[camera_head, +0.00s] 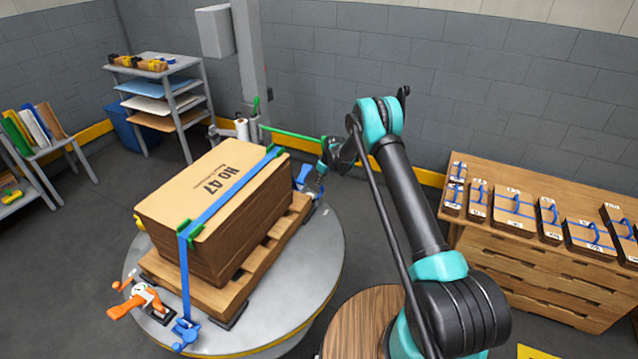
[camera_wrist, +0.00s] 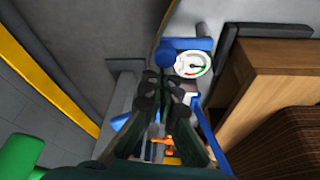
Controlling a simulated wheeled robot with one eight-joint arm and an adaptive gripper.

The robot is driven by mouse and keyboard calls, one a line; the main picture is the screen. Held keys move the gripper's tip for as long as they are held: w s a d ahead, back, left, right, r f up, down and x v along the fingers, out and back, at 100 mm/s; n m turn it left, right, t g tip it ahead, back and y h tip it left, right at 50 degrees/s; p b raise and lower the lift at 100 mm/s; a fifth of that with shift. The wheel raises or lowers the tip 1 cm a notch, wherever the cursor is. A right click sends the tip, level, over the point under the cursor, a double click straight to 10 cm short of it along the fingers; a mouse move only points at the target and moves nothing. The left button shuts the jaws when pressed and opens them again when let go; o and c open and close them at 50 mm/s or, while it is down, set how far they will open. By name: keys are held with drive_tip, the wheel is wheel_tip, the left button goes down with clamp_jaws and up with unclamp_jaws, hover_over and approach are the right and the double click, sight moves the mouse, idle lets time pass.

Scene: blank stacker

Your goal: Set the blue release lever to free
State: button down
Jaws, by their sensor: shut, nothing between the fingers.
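My gripper (camera_head: 316,182) is at the right end of the strapped stack, and its fingers are shut and empty. In the wrist view the closed fingers (camera_wrist: 165,88) point at a blue round-ended part (camera_wrist: 165,59), which looks like the blue release lever. Whether they touch it I cannot tell. A blue bar (camera_wrist: 192,44) and a white dial (camera_wrist: 193,65) with green and red marks are just beside it. In the head view a blue fitting (camera_head: 302,174) shows at the same end, partly hidden by my gripper. Another blue fitting (camera_head: 186,332) hangs at the near end of the strap.
The carton stack (camera_head: 190,190) sits on a pallet (camera_head: 195,290) on a round turntable (camera_head: 325,250), under a blue strap (camera_head: 235,185). An orange tensioner (camera_head: 135,298) is at the near left. A wooden bench (camera_head: 470,262) with small packs stands right. A post (camera_head: 246,60) rises behind.

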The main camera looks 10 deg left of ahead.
drive_tip(key=shift+d, duration=0.15)
drive_tip(key=m, duration=0.1)
drive_tip(key=d+m, duration=0.1)
drive_tip(key=m+h, duration=0.1)
drive_tip(key=shift+s+d+m+t, duration=0.2)
drive_tip(key=shift+s+m+t, duration=0.05)
drive_tip(key=shift+m+t, duration=0.15)
drive_tip(key=shift+s+d+m+t+h, duration=0.15)
drive_tip(key=shift+s+d+m+h, duration=0.3)
drive_tip(key=shift+m, duration=0.75)
drive_tip(key=shift+s+d+m+t+h, duration=0.1)
drive_tip(key=shift+s+d+m+h, duration=0.35)
drive_tip(key=shift+m, duration=0.75)
drive_tip(key=shift+s+d+m+t+h, duration=0.2)
drive_tip(key=shift+s+d+m, duration=0.45)
drive_tip(key=shift+m, duration=0.55)
drive_tip(key=shift+s, duration=0.15)
drive_tip(key=shift+d, duration=0.1)
